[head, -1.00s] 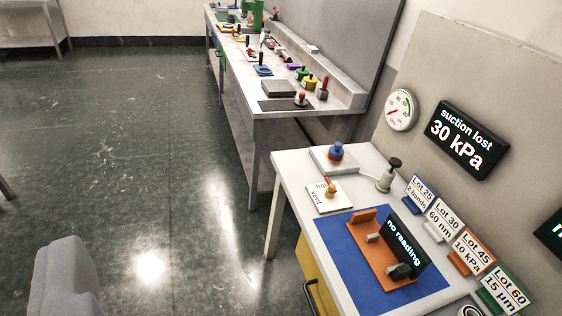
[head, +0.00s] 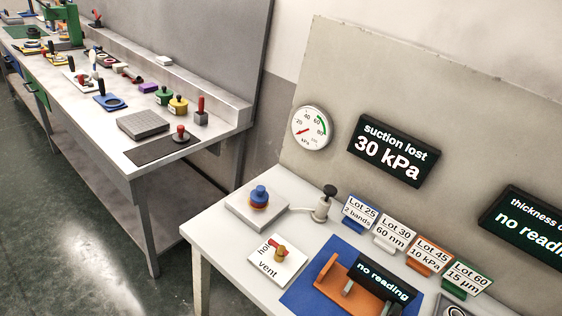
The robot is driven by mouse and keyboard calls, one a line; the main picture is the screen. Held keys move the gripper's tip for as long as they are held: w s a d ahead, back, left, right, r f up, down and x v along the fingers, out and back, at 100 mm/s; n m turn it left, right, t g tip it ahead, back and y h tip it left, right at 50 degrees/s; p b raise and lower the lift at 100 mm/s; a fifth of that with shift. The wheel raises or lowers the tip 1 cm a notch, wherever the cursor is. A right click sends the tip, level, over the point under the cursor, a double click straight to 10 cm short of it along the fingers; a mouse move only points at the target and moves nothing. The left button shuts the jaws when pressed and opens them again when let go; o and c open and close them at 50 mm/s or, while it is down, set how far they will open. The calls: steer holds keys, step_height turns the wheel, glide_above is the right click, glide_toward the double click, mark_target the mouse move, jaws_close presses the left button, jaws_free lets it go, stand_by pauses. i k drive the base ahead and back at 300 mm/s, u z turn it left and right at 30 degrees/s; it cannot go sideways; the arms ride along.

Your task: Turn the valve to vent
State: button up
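The valve (head: 281,254) is a small brass and red knob on a white plate (head: 284,274) on the near white table. The plate carries the words "vent" and a partly covered word starting "ho". The red part of the knob lies toward the "ho" side; its exact setting is too small to tell. Behind it, a blue and orange knob-like piece (head: 260,197) stands on a white block. A round gauge (head: 312,128) in kPa hangs on the panel, with a red needle low on the left. A black display (head: 393,149) reads "suction lost 30 kPa". My gripper is not in view.
An orange stand (head: 328,289) with a "no reading" display sits on a blue mat right of the valve. A black-topped fitting (head: 325,203) and several lot cards line the back. A long workbench (head: 105,115) with tools stands left, across a floor gap.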

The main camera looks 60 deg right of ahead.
mark_target(281, 249)
steer(key=z, duration=0.4)
steer(key=i, duration=0.95)
steer(key=z, duration=0.5)
